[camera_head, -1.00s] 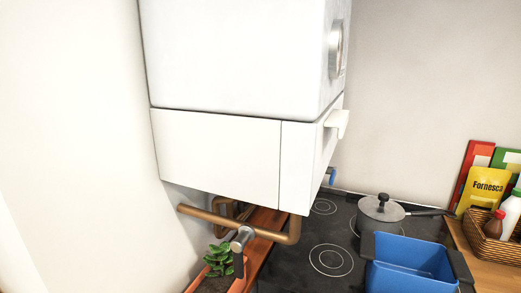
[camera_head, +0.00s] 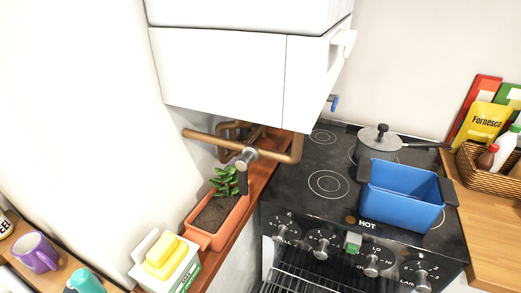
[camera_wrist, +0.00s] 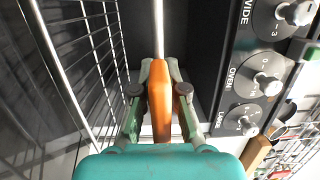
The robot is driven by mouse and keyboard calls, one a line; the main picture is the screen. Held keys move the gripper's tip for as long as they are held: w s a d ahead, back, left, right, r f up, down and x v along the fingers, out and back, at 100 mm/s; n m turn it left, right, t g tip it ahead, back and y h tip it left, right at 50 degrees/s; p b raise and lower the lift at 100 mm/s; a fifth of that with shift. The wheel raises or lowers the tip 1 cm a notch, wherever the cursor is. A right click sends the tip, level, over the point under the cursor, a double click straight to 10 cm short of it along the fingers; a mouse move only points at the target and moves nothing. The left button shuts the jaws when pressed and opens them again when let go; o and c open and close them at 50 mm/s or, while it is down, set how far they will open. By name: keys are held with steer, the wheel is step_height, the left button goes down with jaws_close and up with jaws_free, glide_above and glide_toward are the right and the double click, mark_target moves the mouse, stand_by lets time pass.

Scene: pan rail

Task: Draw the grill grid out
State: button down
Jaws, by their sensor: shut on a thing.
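The grill grid (camera_head: 300,286) shows as dark and bright parallel bars in the open compartment under the knobs, cut off by the head view's bottom edge. Bars that look like this grid (camera_wrist: 90,60) also run along the left of the wrist view. My gripper (camera_wrist: 160,95) shows only in the wrist view, shut on an orange handle (camera_wrist: 161,115). A pale thin rod (camera_wrist: 158,30) runs from the handle away from me, towards the top of the picture. The rod's far end is out of view, so I cannot tell whether it touches the grid.
Stove knobs (camera_wrist: 268,84) stand close at the right in the wrist view. A blue bin (camera_head: 400,195) and a lidded pot (camera_head: 380,145) sit on the hob (camera_head: 300,165). A planter (camera_head: 217,222) is at the left. A wire rack (camera_wrist: 290,150) shows at lower right.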

steer(key=shift+a+v, duration=0.25)
steer(key=shift+v, duration=1.5)
